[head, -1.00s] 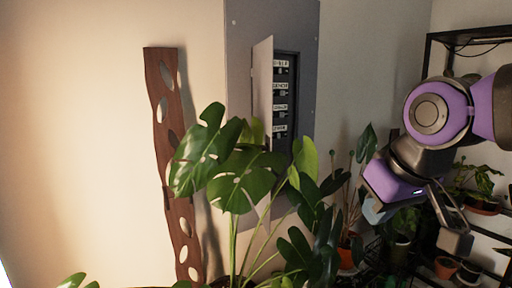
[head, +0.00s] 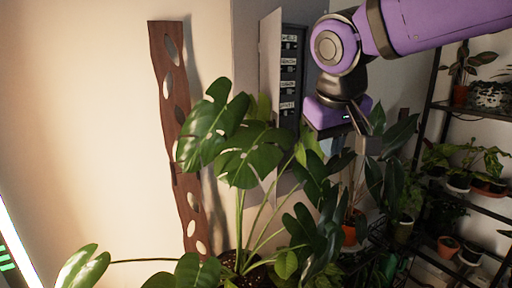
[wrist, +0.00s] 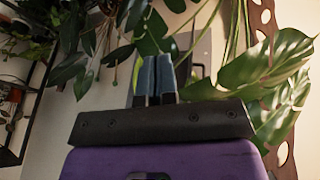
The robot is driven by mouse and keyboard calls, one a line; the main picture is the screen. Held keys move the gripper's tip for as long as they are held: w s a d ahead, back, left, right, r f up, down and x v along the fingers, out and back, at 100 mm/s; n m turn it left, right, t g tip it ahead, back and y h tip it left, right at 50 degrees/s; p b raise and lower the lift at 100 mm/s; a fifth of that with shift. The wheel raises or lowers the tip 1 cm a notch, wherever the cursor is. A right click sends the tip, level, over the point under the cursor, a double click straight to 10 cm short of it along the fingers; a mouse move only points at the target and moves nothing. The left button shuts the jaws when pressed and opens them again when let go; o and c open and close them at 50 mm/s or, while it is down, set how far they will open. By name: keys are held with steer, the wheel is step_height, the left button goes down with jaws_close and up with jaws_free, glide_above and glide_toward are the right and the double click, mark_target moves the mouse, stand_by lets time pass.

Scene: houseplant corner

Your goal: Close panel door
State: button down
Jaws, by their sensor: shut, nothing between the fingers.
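The panel door (head: 270,62) is a light grey leaf standing open, swung out from the left side of a dark panel box (head: 289,75). Rows of labelled switches show inside the box. My gripper (head: 332,146) is just right of the box's lower part in the head view, apart from the door, its tips partly hidden by leaves. In the wrist view my gripper's two blue fingers (wrist: 155,78) are together with nothing between them. They point up among leaves, with part of a grey surface behind them. I cannot make out the door in that view.
A large monstera (head: 245,150) stands in front of the panel's lower part, its leaves close to my gripper. A dark wooden board with holes (head: 175,120) is on the wall at left. A black plant shelf (head: 470,110) stands at right.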

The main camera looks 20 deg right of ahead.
steer(key=w+a+t+h, duration=0.1)
steer(key=w+a+h, duration=0.2)
steer(key=w+a, duration=1.3)
steer(key=w+d+f, duration=0.3)
steer(key=d+f, duration=0.4)
steer(key=shift+w+d, duration=0.2)
steer(key=shift+d, duration=0.1)
